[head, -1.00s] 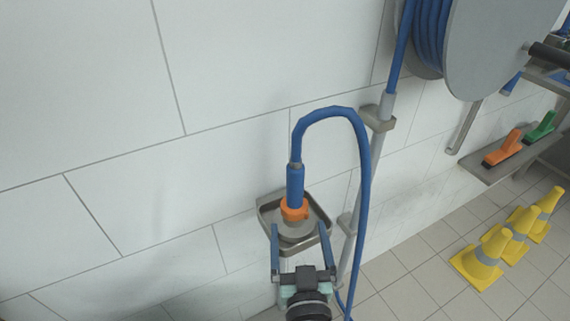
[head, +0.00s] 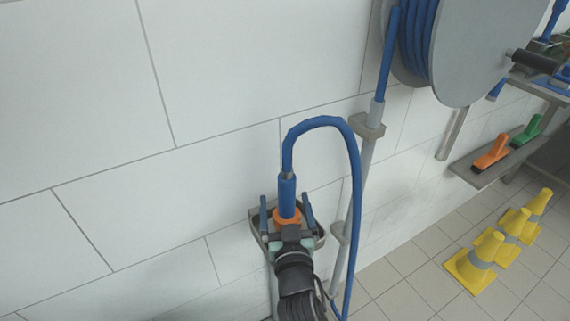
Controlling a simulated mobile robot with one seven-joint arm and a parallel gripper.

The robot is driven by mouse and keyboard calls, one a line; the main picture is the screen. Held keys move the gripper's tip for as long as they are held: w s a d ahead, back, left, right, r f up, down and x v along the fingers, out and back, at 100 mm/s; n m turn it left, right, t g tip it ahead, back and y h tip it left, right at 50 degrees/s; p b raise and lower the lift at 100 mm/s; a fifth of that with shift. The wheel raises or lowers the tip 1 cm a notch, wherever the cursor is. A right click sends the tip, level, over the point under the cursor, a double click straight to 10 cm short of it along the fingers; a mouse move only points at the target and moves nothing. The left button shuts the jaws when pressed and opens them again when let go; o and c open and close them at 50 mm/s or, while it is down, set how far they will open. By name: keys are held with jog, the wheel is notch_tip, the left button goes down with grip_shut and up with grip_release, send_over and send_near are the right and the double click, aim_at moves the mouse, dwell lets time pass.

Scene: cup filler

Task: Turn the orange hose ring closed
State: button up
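The orange hose ring (head: 287,217) sits at the lower end of the blue hose nozzle (head: 287,193), which stands upright over a grey metal wall tray (head: 256,213). My gripper (head: 286,207) is open, with one blue finger on the left of the ring and nozzle and the other on the right. Gaps show between the fingers and the nozzle. The gripper body hides the lower side of the ring and much of the tray.
The blue hose (head: 356,200) loops up and down right of the nozzle, beside a grey wall pipe (head: 366,165). A hose reel (head: 455,50) hangs upper right. A shelf (head: 480,172) holds an orange and a green brush. Yellow cones (head: 474,261) stand on the floor at right.

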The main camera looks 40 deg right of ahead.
jog(key=c, duration=1.4)
jog(key=shift+o, duration=0.2)
jog(key=shift+f+b, duration=0.25)
jog(key=shift+b, duration=0.8)
jog(key=b, duration=0.2)
jog(key=shift+w+d+f+h+b, duration=0.1)
jog(key=shift+w+h+b, duration=0.05)
jog(key=shift+h+b, duration=0.2)
jog(key=b, duration=0.3)
jog(key=shift+m+g, duration=0.4)
jog(key=shift+s+r+h+b, duration=0.25)
jog(key=shift+r+b, duration=0.05)
jog(key=shift+b, duration=0.3)
jog(key=o, duration=1.4)
jog(key=shift+c, duration=0.2)
